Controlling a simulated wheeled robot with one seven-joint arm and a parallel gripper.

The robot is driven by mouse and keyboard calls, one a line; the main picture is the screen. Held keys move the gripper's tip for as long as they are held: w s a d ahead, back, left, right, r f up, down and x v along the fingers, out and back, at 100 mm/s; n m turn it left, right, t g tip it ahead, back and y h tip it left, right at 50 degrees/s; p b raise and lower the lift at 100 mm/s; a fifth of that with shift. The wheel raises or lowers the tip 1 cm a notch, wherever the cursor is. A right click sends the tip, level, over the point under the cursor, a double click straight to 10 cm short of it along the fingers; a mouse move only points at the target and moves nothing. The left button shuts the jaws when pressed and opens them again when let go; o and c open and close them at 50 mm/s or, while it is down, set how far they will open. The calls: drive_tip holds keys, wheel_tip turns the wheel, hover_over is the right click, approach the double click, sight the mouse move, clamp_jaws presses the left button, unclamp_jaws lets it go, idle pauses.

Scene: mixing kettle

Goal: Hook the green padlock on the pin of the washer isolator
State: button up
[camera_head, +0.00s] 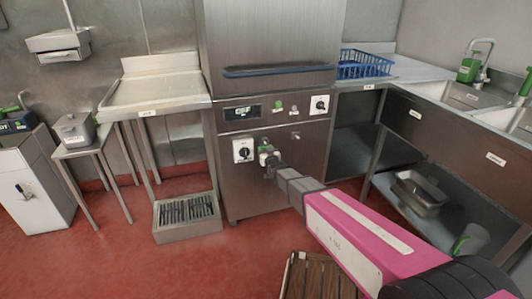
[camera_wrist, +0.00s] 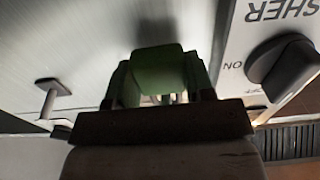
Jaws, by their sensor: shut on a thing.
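My gripper (camera_head: 269,161) is shut on the green padlock (camera_head: 264,146) in front of the washer's lower panel, just right of the washer isolator (camera_head: 243,150), a white plate with a dark round knob. In the wrist view the green padlock (camera_wrist: 158,75) sits between the two dark fingers of my gripper (camera_wrist: 160,92). The isolator plate (camera_wrist: 240,40) is at the right there, upside down, with its black knob (camera_wrist: 283,70) near the word ON. The shackle is mostly hidden, and I cannot tell whether it touches any pin.
A small T-shaped handle (camera_wrist: 48,95) sticks out of the steel panel at the left of the wrist view. A second white knob plate (camera_head: 319,104) is higher on the washer. A grated floor box (camera_head: 188,212) stands at the left, and a wooden slatted piece (camera_head: 318,278) below my arm.

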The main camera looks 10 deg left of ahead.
drive_tip(key=shift+w+a+f, duration=0.25)
drive_tip(key=shift+w+f, duration=0.1)
drive_tip(key=shift+f, duration=0.25)
idle(1.1)
drive_tip(key=o, duration=1.4)
drive_tip(key=shift+s, duration=0.1)
drive_tip(key=v, duration=0.7)
